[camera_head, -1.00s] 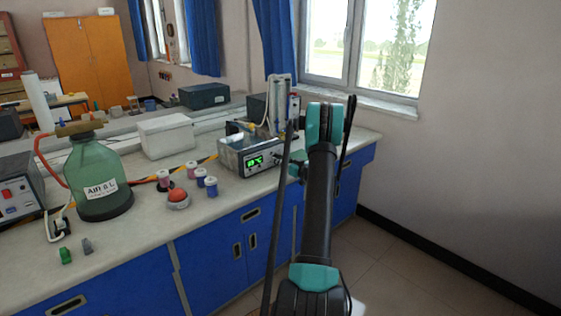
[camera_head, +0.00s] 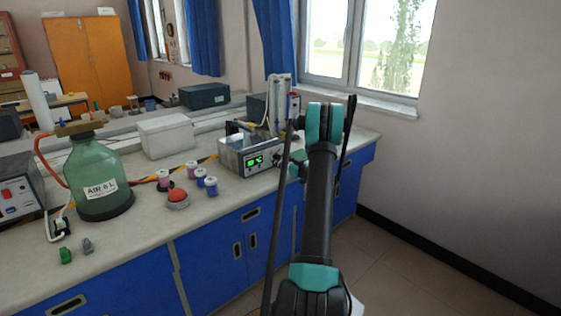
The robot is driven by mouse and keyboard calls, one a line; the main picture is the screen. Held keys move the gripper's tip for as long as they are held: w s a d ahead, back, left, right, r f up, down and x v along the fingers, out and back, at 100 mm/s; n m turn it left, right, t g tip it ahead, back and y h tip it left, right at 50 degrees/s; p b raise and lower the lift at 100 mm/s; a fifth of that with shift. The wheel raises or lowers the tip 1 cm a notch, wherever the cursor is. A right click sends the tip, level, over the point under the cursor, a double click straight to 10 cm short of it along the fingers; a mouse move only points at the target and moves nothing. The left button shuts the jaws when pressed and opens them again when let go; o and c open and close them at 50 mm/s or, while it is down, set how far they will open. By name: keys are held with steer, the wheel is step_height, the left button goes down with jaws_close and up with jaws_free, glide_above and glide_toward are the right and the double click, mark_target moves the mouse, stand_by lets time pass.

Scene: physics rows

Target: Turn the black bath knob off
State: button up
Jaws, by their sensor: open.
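The bath (camera_head: 236,148) is a metal box with a lit green display on its front panel, standing at the right part of the bench. A small dark spot to the right of the display looks like the black knob (camera_head: 276,158); its setting is too small to read. My arm rises in front of the bench, just right of the bath. A teal and dark part near the bath's front right corner appears to be my gripper (camera_head: 295,166), mostly hidden behind the arm. It is close to the knob; I cannot tell whether they touch. I see nothing held.
Several small capped jars (camera_head: 199,178) and a red button (camera_head: 177,195) sit left of the bath. A green bottle (camera_head: 98,180) and a white box (camera_head: 166,136) stand further left. A metal cylinder unit (camera_head: 279,100) stands behind the bath. The floor at right is clear.

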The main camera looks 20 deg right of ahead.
steer(key=v, duration=1.2)
steer(key=shift+r, duration=0.1)
steer(key=s+a+r+g+y, duration=0.1)
steer(key=s+a+g, duration=0.15)
steer(key=a, duration=0.55)
steer(key=s+a+r+g, duration=0.2)
steer(key=a+g, duration=0.1)
steer(key=a, duration=0.5)
steer(key=s+a+m+g+h, duration=0.1)
steer(key=s+a+g, duration=0.2)
steer(key=s+a, duration=0.65)
steer(key=s+a+f+m+g+h, duration=0.1)
steer(key=s+f+g+h, duration=0.1)
steer(key=s, duration=1.1)
steer(key=s+a+f+m+g+h, duration=0.2)
steer(key=s+f+h, duration=0.1)
steer(key=s, duration=1)
steer(key=shift+a+f+h, duration=0.3)
steer(key=shift+h, duration=0.3)
